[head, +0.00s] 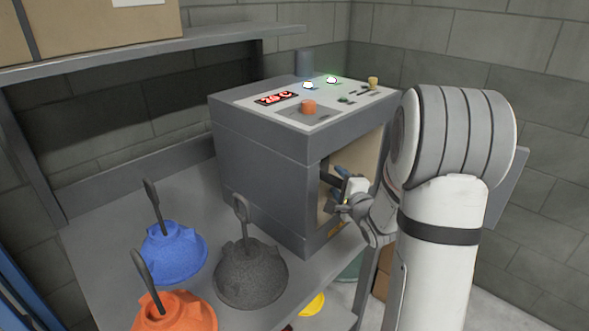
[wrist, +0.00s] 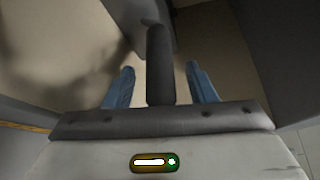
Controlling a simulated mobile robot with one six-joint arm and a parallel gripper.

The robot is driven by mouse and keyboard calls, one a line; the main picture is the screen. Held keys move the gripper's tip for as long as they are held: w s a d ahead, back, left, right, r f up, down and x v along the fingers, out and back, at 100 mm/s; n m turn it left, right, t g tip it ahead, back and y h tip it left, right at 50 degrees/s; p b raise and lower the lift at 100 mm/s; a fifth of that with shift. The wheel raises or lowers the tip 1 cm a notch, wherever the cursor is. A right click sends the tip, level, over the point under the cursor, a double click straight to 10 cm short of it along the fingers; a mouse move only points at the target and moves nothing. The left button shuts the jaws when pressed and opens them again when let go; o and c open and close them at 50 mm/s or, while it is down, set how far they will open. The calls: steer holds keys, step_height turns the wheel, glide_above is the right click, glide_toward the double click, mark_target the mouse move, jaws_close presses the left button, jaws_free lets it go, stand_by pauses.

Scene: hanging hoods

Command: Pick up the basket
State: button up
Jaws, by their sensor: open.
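My gripper (head: 340,188) reaches into the open front of the grey machine (head: 262,165). In the wrist view its two blue fingers (wrist: 160,88) stand apart. A dark grey handle (wrist: 160,62) lies between them, with a visible gap on each side. The handle joins a grey body (wrist: 138,14) at the top of the wrist view, which is cut off by the frame edge. This may be the basket, but too little shows to be sure. In the head view the machine wall and my arm hide most of the inside.
A blue dome (head: 172,252), a dark grey dome (head: 250,275) and an orange dome (head: 175,312), each with an upright handle, stand on the grey bench (head: 100,235) left of the machine. A shelf (head: 200,40) with a cardboard box (head: 90,25) hangs above. The machine's walls closely surround my gripper.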

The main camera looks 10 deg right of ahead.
steer(key=shift+w, duration=0.35)
steer(key=shift+c, duration=0.2)
jaws_close()
